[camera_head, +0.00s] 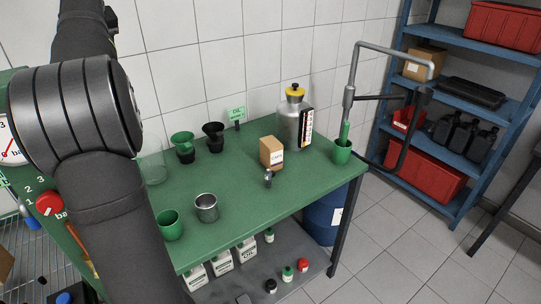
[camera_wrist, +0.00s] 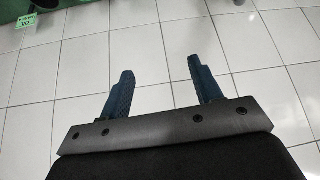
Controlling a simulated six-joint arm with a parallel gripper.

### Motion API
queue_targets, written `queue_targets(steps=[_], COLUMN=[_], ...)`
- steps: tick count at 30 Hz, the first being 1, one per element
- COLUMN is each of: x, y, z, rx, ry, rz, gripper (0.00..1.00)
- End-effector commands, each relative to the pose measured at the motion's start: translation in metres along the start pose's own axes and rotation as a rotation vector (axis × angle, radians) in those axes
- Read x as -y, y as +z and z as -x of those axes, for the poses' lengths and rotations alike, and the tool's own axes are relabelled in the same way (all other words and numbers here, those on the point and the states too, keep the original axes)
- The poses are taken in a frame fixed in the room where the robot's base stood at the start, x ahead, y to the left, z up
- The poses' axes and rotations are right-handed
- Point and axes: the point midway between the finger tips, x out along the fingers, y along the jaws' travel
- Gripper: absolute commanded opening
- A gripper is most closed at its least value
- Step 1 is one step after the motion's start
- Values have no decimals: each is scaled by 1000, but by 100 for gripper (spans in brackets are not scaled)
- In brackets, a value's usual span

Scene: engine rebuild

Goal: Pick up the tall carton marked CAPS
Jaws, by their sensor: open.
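The tall carton marked CAPS (camera_head: 271,153) is a tan box with a white label. It stands upright on the green table (camera_head: 240,190), in front of a large silver bottle. My gripper (camera_wrist: 165,80) shows in the wrist view, with its two blue fingers apart and nothing between them. Pale floor or wall tiles fill the view beyond the fingers. The carton is not in the wrist view. In the head view my arm fills the left side and my gripper is not visible.
The silver bottle (camera_head: 295,120) with a yellow cap stands right behind the carton. A small metal part (camera_head: 268,179) lies just in front. A green cup (camera_head: 342,152) is at the right corner, near a grey pipe stand (camera_head: 348,95). A metal cup (camera_head: 206,208) stands front left.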

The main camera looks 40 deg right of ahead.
Motion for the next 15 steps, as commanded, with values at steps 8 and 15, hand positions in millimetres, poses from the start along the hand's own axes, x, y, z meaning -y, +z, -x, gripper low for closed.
queue_targets(steps=[8,15], x=[0,-13], y=[0,4], z=[0,-7], rx=[0,15], ry=[0,19], rz=[0,-48], gripper=[100,100])
